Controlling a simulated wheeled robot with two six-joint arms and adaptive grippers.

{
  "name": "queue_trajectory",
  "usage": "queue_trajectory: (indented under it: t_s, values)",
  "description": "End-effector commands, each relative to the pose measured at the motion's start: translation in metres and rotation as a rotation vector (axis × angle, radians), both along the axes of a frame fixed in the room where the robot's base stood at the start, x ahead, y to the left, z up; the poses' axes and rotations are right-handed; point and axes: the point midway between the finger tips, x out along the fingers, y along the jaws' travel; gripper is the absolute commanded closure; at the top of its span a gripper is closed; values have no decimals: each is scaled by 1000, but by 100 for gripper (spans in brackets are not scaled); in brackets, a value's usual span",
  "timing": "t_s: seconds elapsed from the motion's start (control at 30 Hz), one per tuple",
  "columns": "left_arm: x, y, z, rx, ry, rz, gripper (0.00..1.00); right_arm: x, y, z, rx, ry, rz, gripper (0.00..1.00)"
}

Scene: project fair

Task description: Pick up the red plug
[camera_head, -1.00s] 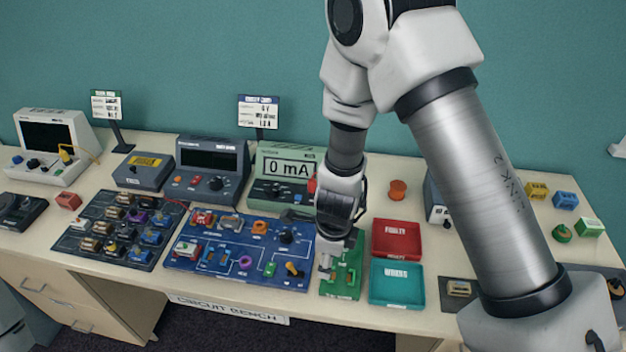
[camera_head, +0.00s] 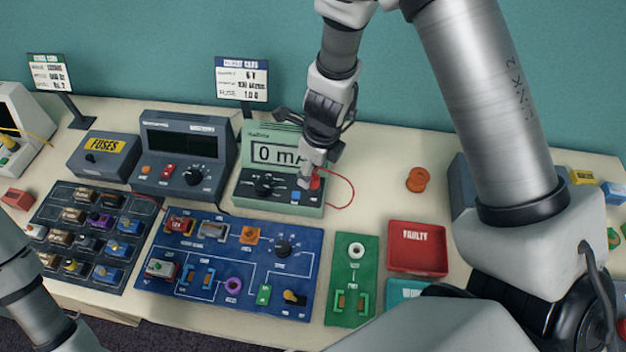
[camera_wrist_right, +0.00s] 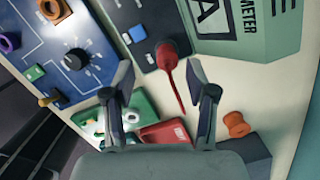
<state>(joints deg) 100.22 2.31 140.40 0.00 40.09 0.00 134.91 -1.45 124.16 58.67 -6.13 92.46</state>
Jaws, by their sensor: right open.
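The red plug (camera_head: 316,181) is at the right end of the green ammeter (camera_head: 248,190), partly hidden by my right gripper (camera_head: 310,172). In the right wrist view, the red plug (camera_wrist_right: 167,54) stands on the meter's dark panel, with its red lead trailing toward the gripper. The open fingers of my right gripper (camera_wrist_right: 165,88) lie either side of that lead's line, with the plug just beyond the tips. Nothing is held between them. A part of my left arm shows at the lower left of the head view; its gripper is out of the picture.
The blue circuit board (camera_head: 225,275) lies in front of the meter, with a green board (camera_head: 346,306) to its right. A red tray (camera_head: 418,247) and an orange spool (camera_head: 417,179) are further right. The grey multimeter (camera_head: 180,160) stands left of the ammeter.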

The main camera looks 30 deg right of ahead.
Motion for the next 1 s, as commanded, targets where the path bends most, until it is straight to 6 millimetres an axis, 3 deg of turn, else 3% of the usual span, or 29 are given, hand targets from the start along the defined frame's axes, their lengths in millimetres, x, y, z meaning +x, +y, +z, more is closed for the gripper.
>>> queue_trajectory:
  t_s: [0.2, 0.43, 0.47, 0.6, 0.63, 1.0]
  values:
    - [1, 0, -33, 0, -1, 0, 34, 4, -5, -45, -1, 1, 0, 43]
    - [1, 0, -31, 0, -2, 0, 34, 5, -4, -44, 0, 0, 0, 43]
    - [1, 0, -31, 0, -2, -1, 34, 5, -4, -44, -1, 1, 0, 47]
    - [1, 0, -30, 0, -2, 0, 34, 5, -4, -44, -1, 1, 0, 96]
    - [1, 0, -30, 0, -1, 0, 34, 5, -4, -44, -1, 1, 0, 100]
    - [1, 0, -25, 0, -1, 0, 34, 5, -4, -38, -1, 1, 0, 100]
